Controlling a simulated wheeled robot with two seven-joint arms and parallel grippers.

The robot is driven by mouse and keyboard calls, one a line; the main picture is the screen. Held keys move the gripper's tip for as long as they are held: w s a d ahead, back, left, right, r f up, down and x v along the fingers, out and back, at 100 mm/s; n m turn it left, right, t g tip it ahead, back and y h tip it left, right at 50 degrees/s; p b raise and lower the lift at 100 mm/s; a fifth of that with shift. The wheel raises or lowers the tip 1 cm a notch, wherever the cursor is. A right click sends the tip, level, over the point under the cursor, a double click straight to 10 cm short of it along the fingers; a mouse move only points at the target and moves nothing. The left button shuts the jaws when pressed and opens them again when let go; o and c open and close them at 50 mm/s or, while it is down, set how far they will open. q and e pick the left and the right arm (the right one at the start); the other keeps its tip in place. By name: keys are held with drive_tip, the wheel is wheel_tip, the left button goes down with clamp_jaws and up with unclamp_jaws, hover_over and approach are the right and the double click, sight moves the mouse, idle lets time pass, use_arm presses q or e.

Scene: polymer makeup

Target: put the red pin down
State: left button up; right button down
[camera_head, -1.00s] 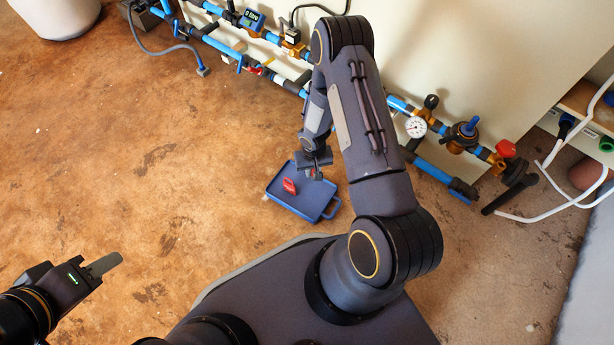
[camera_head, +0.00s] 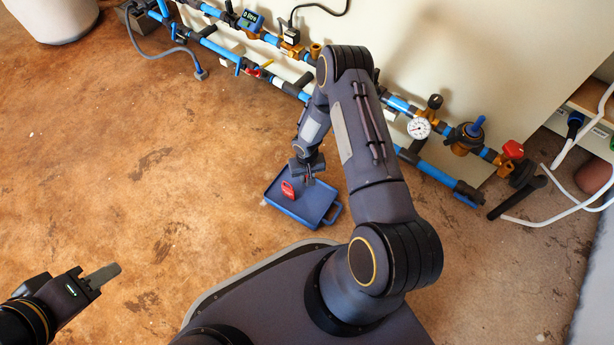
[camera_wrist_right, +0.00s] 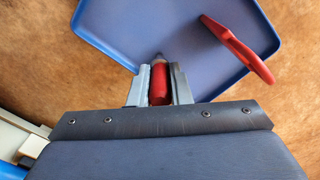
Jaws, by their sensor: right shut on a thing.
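My right gripper (camera_head: 307,176) is low over the blue tray (camera_head: 318,211) on the floor. In the right wrist view, its fingers (camera_wrist_right: 159,88) are shut on the red pin (camera_wrist_right: 159,82), whose grey tip points toward the tray (camera_wrist_right: 135,28). I cannot tell whether the tip touches the tray.
Blue pipes with valves and a pressure gauge (camera_head: 419,128) run along the pale wall behind the tray. White hoses (camera_head: 557,205) lie at the right. A pale bin (camera_head: 55,15) stands at the far upper left. The brown floor left of the tray is clear.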

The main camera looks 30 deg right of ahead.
drive_tip(key=c, duration=1.3)
unclamp_jaws()
drive_tip(key=shift+c, duration=0.2)
wheel_tip(320, 180, up, 11)
drive_tip(key=p, duration=0.4)
drive_tip(key=shift+f+p, duration=0.1)
drive_tip(key=shift+p, duration=0.3)
drive_tip(key=shift+r, duration=0.75)
drive_tip(key=s+r+t+y, duration=0.1)
drive_tip(key=s+r, duration=0.1)
drive_tip(key=r, duration=1.1)
drive_tip(key=s+r+t, duration=0.1)
drive_tip(key=s+r, duration=0.1)
drive_tip(key=r, duration=1.1)
drive_tip(key=s+a+r+n+t+y, duration=0.1)
drive_tip(key=s+a+r, duration=0.2)
drive_tip(key=s+r, duration=0.3)
drive_tip(key=s+a+r+t+y, duration=0.1)
drive_tip(key=s+a+r, duration=0.3)
drive_tip(key=s, duration=0.8)
wheel_tip(320, 180, up, 3)
drive_tip(key=shift+a+f+n+t+y, duration=0.15)
drive_tip(key=shift+n+t+y, duration=0.25)
drive_tip(key=shift+t, duration=0.4)
